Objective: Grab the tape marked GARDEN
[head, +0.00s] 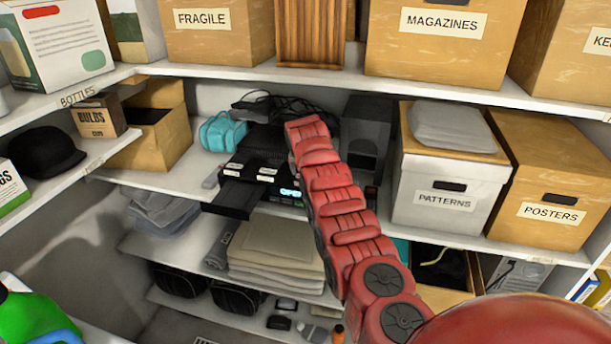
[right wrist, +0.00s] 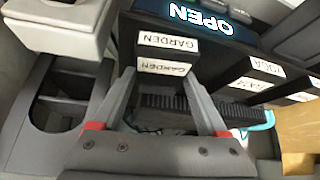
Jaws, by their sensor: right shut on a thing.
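The black tape marked GARDEN (right wrist: 167,43) is in the upper middle of the right wrist view. A second GARDEN label, upside down, shows just below the first. The fingertips of my right gripper (right wrist: 158,74) sit on either side of the tape's near end, shut on it. In the head view my red right arm reaches up to the middle shelf, and its gripper is hidden there. Labels on tapes by the player are too small to read in that view. My left gripper is in neither view.
Other labelled tapes (right wrist: 268,66) lie right of my fingers. A black player (head: 232,198) with its tray out and a lit OPEN display (right wrist: 200,14) is close by. A teal bag (head: 222,132) and the PATTERNS box (head: 444,200) flank the spot. The FRAGILE shelf is above.

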